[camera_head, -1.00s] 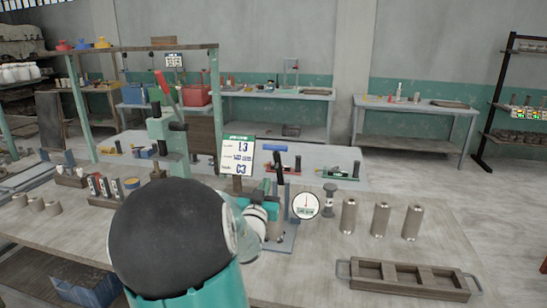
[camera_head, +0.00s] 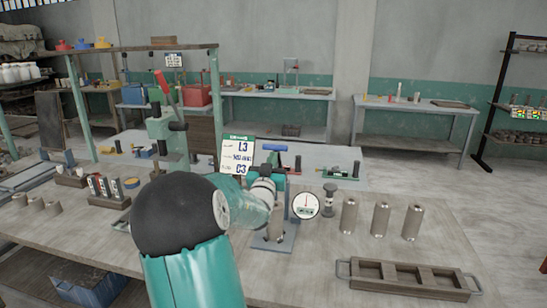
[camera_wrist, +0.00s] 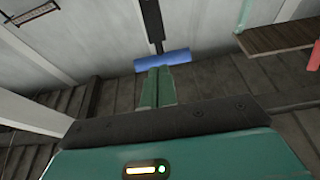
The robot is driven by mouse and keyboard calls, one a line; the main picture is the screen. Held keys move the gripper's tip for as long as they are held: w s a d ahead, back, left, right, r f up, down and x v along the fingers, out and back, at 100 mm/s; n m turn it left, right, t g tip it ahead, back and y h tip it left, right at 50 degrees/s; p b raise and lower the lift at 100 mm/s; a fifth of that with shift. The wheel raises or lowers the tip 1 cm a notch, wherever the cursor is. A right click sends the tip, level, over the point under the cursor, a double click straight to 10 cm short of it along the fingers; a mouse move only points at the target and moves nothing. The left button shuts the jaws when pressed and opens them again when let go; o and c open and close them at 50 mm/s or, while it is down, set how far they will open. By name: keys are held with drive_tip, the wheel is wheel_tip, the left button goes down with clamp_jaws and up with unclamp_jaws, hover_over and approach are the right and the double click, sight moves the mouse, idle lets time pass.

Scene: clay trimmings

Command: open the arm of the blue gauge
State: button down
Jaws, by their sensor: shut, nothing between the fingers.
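The blue gauge has a grey-blue base plate (camera_head: 273,244), and a metal cylinder (camera_head: 275,226) stands on it. A round white dial (camera_head: 306,206) is at its right. A blue crossbar handle (camera_head: 274,148) shows above on a dark lever, which stands up. In the wrist view the blue handle (camera_wrist: 162,60) lies across, just beyond the tips of my gripper (camera_wrist: 157,72). The green fingers are together and empty. I cannot tell whether they touch the handle. In the head view my wrist hides part of the gauge's middle.
Several metal cylinders (camera_head: 381,219) stand right of the gauge, behind a wooden tray (camera_head: 412,281) with compartments. A green press with a red lever (camera_head: 166,88) stands to the left. A sign card (camera_head: 238,156) is behind my wrist. The bench front is mostly clear.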

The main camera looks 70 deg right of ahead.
drive_tip(key=shift+x, duration=0.85)
drive_tip(key=shift+w+d+r, duration=0.15)
drive_tip(key=shift+d+r, duration=0.5)
drive_tip(key=shift+d, duration=0.3)
drive_tip(key=shift+w+d+r, duration=0.2)
drive_tip(key=shift+d+r, duration=0.45)
drive_tip(key=shift+d, duration=0.25)
